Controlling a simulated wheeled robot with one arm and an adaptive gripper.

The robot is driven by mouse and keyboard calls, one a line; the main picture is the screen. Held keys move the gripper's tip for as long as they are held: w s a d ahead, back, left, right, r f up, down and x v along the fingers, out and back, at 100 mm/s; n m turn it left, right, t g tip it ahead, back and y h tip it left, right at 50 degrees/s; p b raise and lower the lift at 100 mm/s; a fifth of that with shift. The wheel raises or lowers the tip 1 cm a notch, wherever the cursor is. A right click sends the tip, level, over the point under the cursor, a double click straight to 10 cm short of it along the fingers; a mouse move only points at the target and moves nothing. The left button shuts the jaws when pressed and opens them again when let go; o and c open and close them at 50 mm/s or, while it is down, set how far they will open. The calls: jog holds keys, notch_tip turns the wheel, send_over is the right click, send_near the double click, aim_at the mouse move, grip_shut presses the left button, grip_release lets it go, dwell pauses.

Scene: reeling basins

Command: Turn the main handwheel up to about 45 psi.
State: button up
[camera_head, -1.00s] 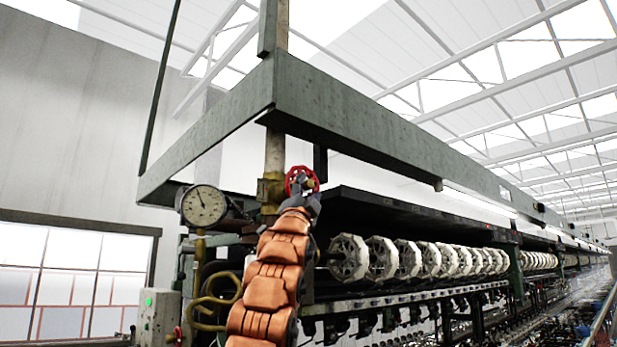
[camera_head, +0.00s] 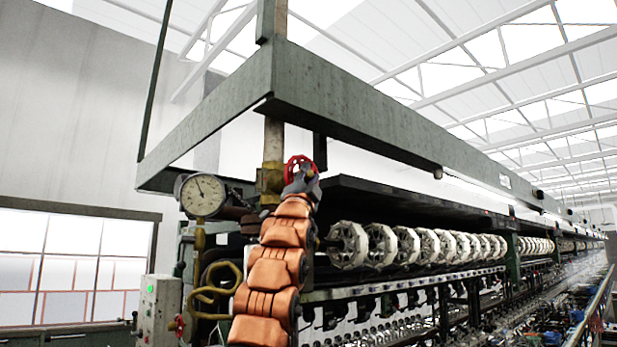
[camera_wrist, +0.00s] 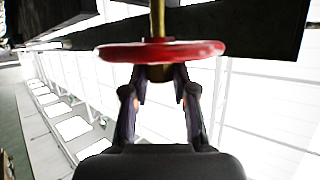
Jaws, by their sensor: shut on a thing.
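The red main handwheel (camera_head: 299,166) sits on the valve beside the vertical pipe in the head view. In the wrist view the handwheel (camera_wrist: 162,50) spans the top middle, seen edge-on, with a brass stem above it. My gripper (camera_head: 303,184) is at the handwheel, its copper arm hiding part of the valve. In the wrist view the two fingers of my gripper (camera_wrist: 160,88) reach up to the wheel's underside and are shut on it. The round pressure gauge (camera_head: 203,194) hangs left of the pipe; its needle points up and slightly left. Its numbers are too small to read.
A green steel beam frame (camera_head: 330,95) runs above the handwheel. A row of white reels (camera_head: 380,246) extends to the right. A curled yellow pipe (camera_head: 207,297) and a grey control box (camera_head: 160,305) with a green light stand at the lower left.

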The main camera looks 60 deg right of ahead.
grip_shut()
jog(key=shift+f+n+t+b, duration=0.1)
jog(key=shift+n+t+b, duration=0.4)
jog(key=shift+t, duration=0.1)
